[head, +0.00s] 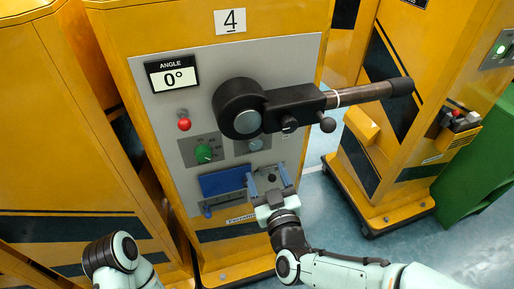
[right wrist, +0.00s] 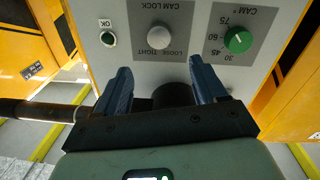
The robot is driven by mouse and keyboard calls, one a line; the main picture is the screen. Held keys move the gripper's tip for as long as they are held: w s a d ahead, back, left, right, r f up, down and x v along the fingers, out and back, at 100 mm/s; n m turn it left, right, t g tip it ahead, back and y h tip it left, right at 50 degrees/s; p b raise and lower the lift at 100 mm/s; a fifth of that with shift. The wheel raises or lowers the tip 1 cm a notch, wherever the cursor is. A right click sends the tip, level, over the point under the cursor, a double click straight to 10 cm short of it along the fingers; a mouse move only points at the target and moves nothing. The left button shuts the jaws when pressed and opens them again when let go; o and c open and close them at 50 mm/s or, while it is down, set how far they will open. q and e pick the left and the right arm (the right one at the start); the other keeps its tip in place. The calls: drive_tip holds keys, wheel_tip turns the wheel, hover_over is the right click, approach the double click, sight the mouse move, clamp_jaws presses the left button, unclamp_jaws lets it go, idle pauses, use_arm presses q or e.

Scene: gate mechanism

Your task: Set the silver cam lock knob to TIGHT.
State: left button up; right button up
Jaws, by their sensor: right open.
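The silver cam lock knob (head: 256,144) sits on a grey label plate on the yellow cabinet's panel, below the black hub. It also shows in the right wrist view (right wrist: 155,40), beside LOOSE and TIGHT lettering; I cannot tell which mark it points to. My right gripper (head: 268,180) is open and empty, just below the knob in the head view. In the right wrist view, its two blue fingers (right wrist: 160,70) are spread on either side of the knob's line, with the knob beyond their tips. Of my left arm only a link shows, at the bottom left.
A green CAM dial (head: 204,153) sits left of the knob. A black hub (head: 240,108) with a long lever (head: 355,94) reaches right above it. A blue block (head: 223,181) is left of my right gripper. A red button (head: 184,124) and angle display (head: 172,75) are higher.

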sight(255, 144)
drive_tip(key=x, duration=1)
drive_tip(key=shift+w+a, duration=0.1)
drive_tip(key=shift+w, duration=0.25)
drive_tip(key=c, duration=1.1)
